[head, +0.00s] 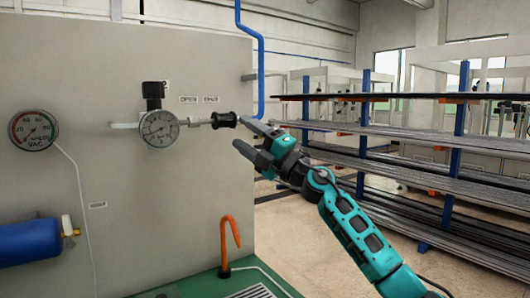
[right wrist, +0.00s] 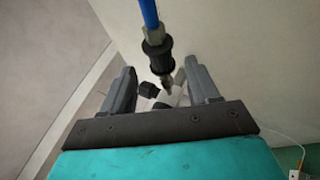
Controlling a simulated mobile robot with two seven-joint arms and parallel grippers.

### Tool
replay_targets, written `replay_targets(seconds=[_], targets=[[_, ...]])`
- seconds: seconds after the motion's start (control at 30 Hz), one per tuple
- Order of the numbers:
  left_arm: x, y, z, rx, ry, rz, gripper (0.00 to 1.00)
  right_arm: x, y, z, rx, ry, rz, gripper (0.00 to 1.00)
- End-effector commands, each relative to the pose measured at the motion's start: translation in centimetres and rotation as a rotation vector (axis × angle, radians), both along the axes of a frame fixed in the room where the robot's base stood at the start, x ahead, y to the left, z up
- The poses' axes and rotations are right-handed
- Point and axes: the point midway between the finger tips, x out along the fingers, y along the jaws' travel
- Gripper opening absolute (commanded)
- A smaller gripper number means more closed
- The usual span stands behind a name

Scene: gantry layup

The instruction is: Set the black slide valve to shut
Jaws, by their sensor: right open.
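The black slide valve (head: 224,120) is a small black sleeve on a thin metal line that runs left to a round gauge (head: 160,128) on the grey panel. My right gripper (head: 240,132) is open, just right of and slightly below the sleeve. In the right wrist view the black sleeve (right wrist: 157,55) shows a metal fitting at each end and a blue pipe above. It appears beyond and between the two open fingers (right wrist: 161,88). I cannot tell whether the fingers touch it. My left gripper is not in view.
Two small labels (head: 198,99) sit above the valve, too small to read surely. A vacuum gauge (head: 33,130) and blue cylinder (head: 30,242) are at the left. An orange hook (head: 228,245) stands below. A rack of long bars (head: 400,150) stands behind at right.

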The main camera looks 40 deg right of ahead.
Motion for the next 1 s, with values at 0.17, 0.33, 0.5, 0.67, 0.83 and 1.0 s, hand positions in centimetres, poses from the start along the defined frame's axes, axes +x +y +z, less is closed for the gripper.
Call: replay_targets(seconds=[0.17, 0.33, 0.5, 0.67, 0.83, 1.0], targets=[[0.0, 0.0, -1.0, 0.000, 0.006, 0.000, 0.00, -2.5, -1.0, -1.7, -0.004, 0.003, 0.000, 0.60], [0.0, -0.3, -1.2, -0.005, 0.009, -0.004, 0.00, -4.0, -1.6, -2.5, -0.001, 0.002, -0.001, 0.60], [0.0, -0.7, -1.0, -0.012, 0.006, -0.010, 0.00, -4.7, -1.9, -2.7, -0.002, 0.000, 0.000, 0.60], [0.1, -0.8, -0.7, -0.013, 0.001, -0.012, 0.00, -4.8, -2.0, -2.7, -0.002, 0.001, 0.000, 0.60], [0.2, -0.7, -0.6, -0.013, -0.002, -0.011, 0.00, -4.8, -1.9, -2.7, -0.001, 0.000, 0.000, 0.60], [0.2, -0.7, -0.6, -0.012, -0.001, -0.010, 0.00, -4.8, -1.9, -2.7, -0.001, 0.000, 0.000, 0.60]])
